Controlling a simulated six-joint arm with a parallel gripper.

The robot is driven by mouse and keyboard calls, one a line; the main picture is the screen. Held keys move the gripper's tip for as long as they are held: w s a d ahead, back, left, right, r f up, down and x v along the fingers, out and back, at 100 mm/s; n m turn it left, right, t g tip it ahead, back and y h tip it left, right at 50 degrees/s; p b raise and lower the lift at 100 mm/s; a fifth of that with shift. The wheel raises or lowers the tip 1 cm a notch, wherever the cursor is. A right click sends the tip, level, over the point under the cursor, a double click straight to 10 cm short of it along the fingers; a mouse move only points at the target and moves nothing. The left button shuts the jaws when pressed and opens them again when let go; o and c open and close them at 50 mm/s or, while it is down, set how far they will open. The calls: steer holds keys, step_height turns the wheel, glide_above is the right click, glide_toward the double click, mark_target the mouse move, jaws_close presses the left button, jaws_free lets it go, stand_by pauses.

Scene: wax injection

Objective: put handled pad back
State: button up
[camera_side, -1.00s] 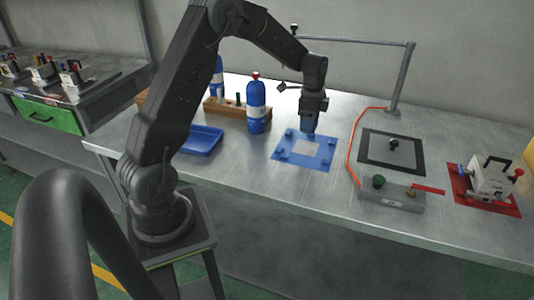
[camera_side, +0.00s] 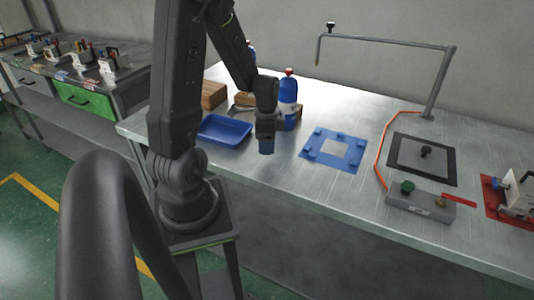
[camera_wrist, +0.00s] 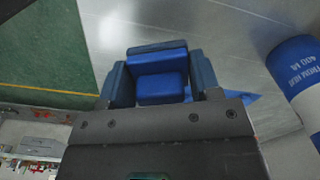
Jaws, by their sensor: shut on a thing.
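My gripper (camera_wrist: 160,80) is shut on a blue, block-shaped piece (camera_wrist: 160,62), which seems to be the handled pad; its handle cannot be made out. In the side view my gripper (camera_side: 266,146) points down above the steel table, between the blue tray and the blue square frame. The blue tray (camera_side: 224,141) lies to its left and looks empty. The blue frame (camera_side: 313,147), with small blue blocks on it and a pale open middle, lies flat to its right.
A blue bottle (camera_side: 288,110) with a red top stands close behind my gripper. Farther right are a grey plate with a black knob (camera_side: 426,152), a control box (camera_side: 420,206), an orange hose and a bent pipe stand (camera_side: 437,85). Bare table lies right of the frame.

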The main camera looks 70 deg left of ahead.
mark_target(267, 159)
steer(key=shift+f, duration=2)
steer(key=o, duration=0.9)
steer(key=shift+f, duration=0.15)
step_height(267, 159, up, 12)
steer(key=shift+r, duration=0.1)
steer(key=s+d+r+n+t, duration=0.1)
steer(key=d+r+n+t, duration=0.1)
steer(key=d+r, duration=0.4)
steer(key=s+d+r+n+t, duration=0.2)
steer(key=d+r, duration=0.4)
steer(key=d, duration=1)
steer(key=shift+s+d+r+t, duration=0.2)
steer(key=shift+d+t, duration=0.2)
steer(key=shift+t, duration=0.4)
